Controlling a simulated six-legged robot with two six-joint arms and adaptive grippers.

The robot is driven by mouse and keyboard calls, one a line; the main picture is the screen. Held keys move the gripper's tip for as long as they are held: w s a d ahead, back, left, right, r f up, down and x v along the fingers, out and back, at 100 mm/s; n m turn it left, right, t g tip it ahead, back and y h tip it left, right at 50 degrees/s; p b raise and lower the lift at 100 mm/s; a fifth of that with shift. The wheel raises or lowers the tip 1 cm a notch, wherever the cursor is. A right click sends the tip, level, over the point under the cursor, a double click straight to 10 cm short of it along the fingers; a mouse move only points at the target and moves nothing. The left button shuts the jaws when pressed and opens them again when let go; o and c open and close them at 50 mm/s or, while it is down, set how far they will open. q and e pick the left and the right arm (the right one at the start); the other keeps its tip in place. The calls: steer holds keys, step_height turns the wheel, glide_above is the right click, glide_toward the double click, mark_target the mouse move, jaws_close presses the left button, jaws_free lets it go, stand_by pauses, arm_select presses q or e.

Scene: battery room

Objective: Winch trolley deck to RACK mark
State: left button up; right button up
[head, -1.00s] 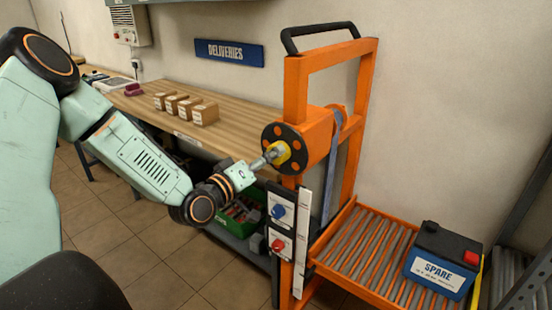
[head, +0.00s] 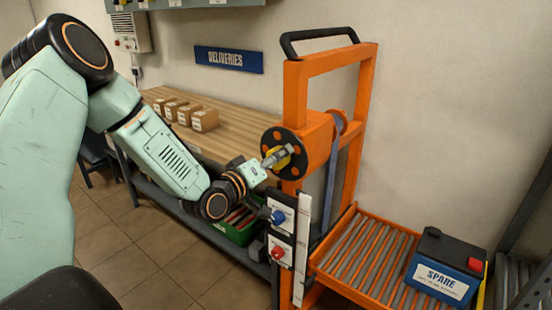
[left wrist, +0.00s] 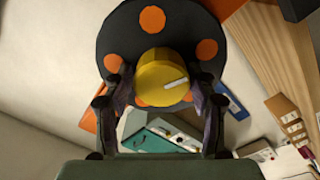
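The orange winch trolley (head: 296,97) stands right of centre. Its dark round hub (head: 270,144) with orange spots carries a yellow knob (head: 291,167), also seen with its white mark in the left wrist view (left wrist: 158,75). My left gripper (head: 277,156) is on the knob, its fingers (left wrist: 164,85) close against both sides. The roller deck (head: 365,250) bears a blue and black battery labelled SPARE (head: 441,280). A strap (head: 333,175) runs down from the winch. A white upright strip (head: 302,240) is on the post; its marks are unreadable. My right gripper is out of view.
A panel with a blue knob (head: 277,217) and a red knob (head: 277,252) sits just below my left gripper. A wooden bench (head: 235,142) with small boxes (head: 204,118) stands behind. A grey rack (head: 524,215) is at the right edge.

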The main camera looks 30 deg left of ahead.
arm_select(q)
steer(key=shift+a, duration=0.15)
steer(key=c, duration=0.5)
steer(key=shift+c, duration=1.2)
steer(key=shift+m, duration=0.3)
steer(key=m+p, duration=0.3)
steer(key=m, duration=0.2)
steer(key=shift+r+m, duration=0.15)
steer(key=shift+m, duration=0.15)
steer(key=m+p, duration=0.3)
steer(key=m, duration=0.2)
steer(key=shift+m, duration=0.4)
